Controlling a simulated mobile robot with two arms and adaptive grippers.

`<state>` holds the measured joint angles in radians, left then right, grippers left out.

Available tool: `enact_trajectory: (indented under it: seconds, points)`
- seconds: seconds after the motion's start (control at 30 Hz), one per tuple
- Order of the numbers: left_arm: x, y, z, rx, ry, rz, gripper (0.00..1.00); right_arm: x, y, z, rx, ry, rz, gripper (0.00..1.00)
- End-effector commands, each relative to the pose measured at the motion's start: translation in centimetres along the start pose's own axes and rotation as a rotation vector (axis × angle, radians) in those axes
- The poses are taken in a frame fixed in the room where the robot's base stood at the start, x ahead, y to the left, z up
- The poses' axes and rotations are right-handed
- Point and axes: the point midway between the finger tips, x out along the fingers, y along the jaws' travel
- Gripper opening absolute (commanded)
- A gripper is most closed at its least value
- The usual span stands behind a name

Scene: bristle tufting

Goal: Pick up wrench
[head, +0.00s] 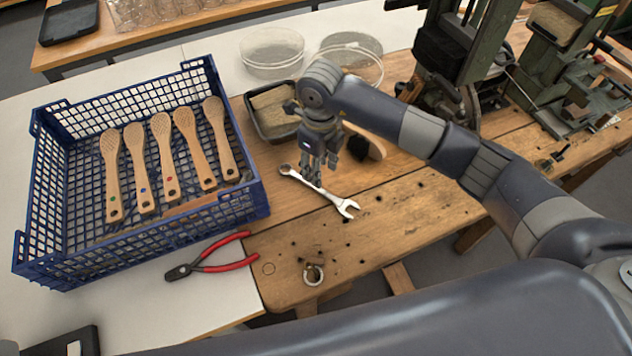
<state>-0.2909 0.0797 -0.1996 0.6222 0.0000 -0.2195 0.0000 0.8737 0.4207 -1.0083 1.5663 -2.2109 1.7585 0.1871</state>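The silver wrench (335,199) lies on the wooden bench top, running from its ring end at the upper left to its open jaw at the lower right. My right gripper (318,174) points down over the upper part of the wrench's handle, near the ring end. Its fingers cover a little of the handle. I cannot tell whether they touch the wrench or how far apart they are. My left gripper is not in view.
A blue crate (158,231) with several wooden brush handles stands left. Red-handled pliers (228,267) lie in front. A dark tray (257,129) and a brush (365,145) sit behind the gripper. Green machines (455,55) stand at the back right. A metal ring (313,274) lies near the bench's front.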

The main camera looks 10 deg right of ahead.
Motion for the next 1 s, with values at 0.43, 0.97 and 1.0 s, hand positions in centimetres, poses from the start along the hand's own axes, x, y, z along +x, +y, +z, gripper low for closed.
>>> enact_trajectory:
  seconds: [0.43,0.97,1.0]
  points:
    - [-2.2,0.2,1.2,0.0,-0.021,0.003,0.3,4.9,0.6,-0.2,0.0,0.002,0.003,0.4]
    - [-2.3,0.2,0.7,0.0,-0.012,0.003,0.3,6.8,0.5,-0.1,-0.002,-0.002,0.0,0.13]
    - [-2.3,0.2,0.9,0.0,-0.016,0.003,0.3,6.8,0.5,-0.1,-0.001,-0.002,0.0,0.04]
